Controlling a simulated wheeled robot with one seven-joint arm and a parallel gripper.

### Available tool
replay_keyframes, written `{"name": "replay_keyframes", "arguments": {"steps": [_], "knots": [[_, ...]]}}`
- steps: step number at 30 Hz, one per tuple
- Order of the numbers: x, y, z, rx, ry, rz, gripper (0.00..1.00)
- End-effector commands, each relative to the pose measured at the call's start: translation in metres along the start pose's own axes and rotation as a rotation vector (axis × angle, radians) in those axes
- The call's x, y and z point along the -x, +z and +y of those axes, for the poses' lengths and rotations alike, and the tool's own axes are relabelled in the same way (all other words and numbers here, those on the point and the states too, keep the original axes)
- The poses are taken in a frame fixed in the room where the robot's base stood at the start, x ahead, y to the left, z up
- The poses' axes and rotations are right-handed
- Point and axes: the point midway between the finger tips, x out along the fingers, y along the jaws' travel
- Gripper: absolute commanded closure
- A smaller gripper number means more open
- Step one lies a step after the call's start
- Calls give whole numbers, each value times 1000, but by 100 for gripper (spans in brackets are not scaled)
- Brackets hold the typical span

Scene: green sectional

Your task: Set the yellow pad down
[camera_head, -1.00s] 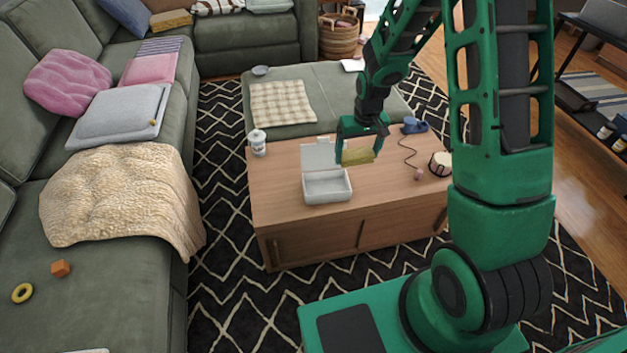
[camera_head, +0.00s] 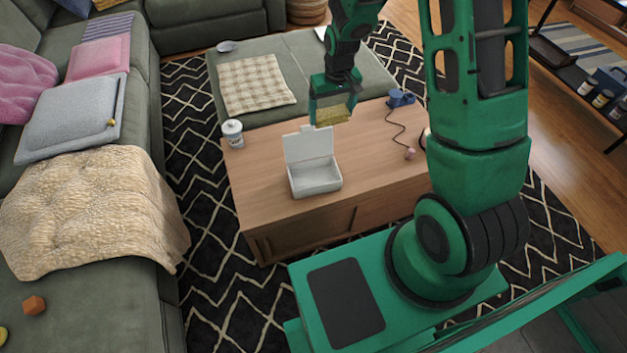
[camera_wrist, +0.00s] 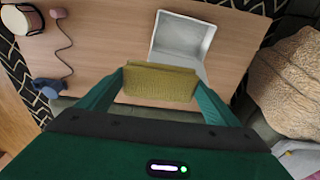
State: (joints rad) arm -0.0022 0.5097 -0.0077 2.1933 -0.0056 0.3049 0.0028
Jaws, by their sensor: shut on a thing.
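The yellow pad (camera_head: 332,116) is a small block held between the fingers of my gripper (camera_head: 330,108), above the back part of the wooden table. In the wrist view the yellow pad (camera_wrist: 160,83) lies level across the jaws of my gripper (camera_wrist: 160,92), with a green finger at each end. An open white box (camera_head: 316,178) with its lid raised stands on the wooden table (camera_head: 260,205), in front of and left of the pad. The pad appears apart from the table and the box.
A white canister (camera_head: 232,133) stands at the table's left end. A blue object (camera_head: 400,98) with a cord stands at the back right. The green ottoman (camera_head: 310,62), bearing a checked cloth (camera_head: 255,84), is behind the table.

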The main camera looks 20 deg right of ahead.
Motion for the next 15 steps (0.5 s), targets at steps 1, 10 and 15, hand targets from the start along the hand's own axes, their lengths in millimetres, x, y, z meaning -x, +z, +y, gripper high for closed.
{"name": "replay_keyframes", "arguments": {"steps": [1, 10, 15], "knots": [[-2, 1, -4, 3, 0, -2, 39], [-72, 49, -71, -31, 13, -14, 39], [-114, 93, -112, -58, 17, -9, 39]]}}
